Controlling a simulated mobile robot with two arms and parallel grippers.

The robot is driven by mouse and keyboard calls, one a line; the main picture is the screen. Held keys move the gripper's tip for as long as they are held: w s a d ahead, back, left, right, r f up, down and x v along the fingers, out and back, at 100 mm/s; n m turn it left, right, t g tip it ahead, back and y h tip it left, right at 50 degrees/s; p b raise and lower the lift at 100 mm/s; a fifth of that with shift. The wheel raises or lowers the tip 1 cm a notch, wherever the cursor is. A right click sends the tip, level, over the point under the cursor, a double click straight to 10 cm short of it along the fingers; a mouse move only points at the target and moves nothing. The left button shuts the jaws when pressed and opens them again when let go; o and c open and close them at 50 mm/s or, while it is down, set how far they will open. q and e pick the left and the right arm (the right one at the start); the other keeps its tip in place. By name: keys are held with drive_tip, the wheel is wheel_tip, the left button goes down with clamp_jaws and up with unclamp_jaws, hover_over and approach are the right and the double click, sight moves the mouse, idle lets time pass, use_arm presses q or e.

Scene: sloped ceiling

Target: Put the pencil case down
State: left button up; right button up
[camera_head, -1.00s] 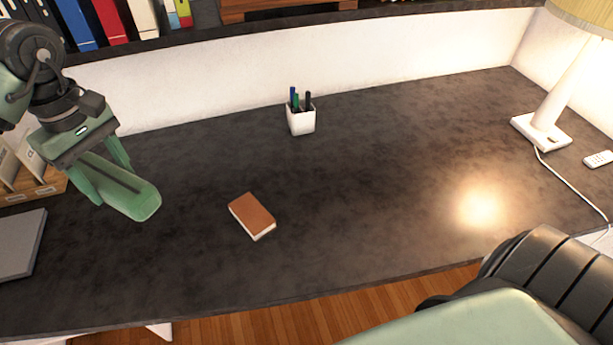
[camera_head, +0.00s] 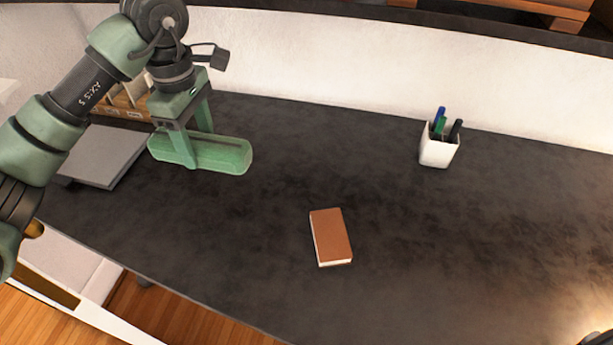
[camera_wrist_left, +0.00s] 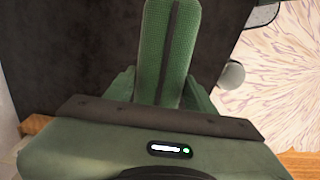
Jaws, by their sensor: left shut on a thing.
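The pencil case (camera_head: 226,154) is a long green block-shaped case with a dark strip along it. My left gripper (camera_head: 190,150) is shut on it near its left end, over the left part of the dark desk (camera_head: 240,235). The case is roughly level; whether it touches the desk I cannot tell. In the left wrist view the case (camera_wrist_left: 168,50) extends away between the two green fingers of the left gripper (camera_wrist_left: 168,90). My right gripper is not in view.
A brown notebook (camera_head: 331,237) lies mid-desk. A white pen cup (camera_head: 438,150) stands near the back wall. A grey flat slab (camera_head: 108,156) and a wooden file holder (camera_head: 125,102) are at the left. The desk between case, notebook and cup is clear.

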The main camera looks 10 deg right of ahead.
use_arm(q)
drive_tip(key=shift+s+a+f, duration=0.1)
drive_tip(key=shift+s+f, duration=0.1)
drive_tip(key=shift+f, duration=0.85)
wheel_tip(320, 180, down, 14)
drive_tip(key=p, duration=0.2)
drive_tip(key=shift+w+r+p, duration=0.15)
drive_tip(key=shift+r+p, duration=0.1)
drive_tip(key=shift+p, duration=0.15)
wheel_tip(320, 180, down, 4)
drive_tip(key=shift+f+p, duration=0.1)
drive_tip(key=shift+p, duration=0.3)
drive_tip(key=shift+f, duration=0.2)
drive_tip(key=o, duration=1.1)
drive_tip(key=shift+f, duration=0.1)
drive_tip(key=o, duration=0.4)
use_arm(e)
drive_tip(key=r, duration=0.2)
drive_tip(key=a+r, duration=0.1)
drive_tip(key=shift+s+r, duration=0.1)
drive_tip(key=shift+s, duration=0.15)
use_arm(q)
drive_tip(key=shift+r, duration=0.2)
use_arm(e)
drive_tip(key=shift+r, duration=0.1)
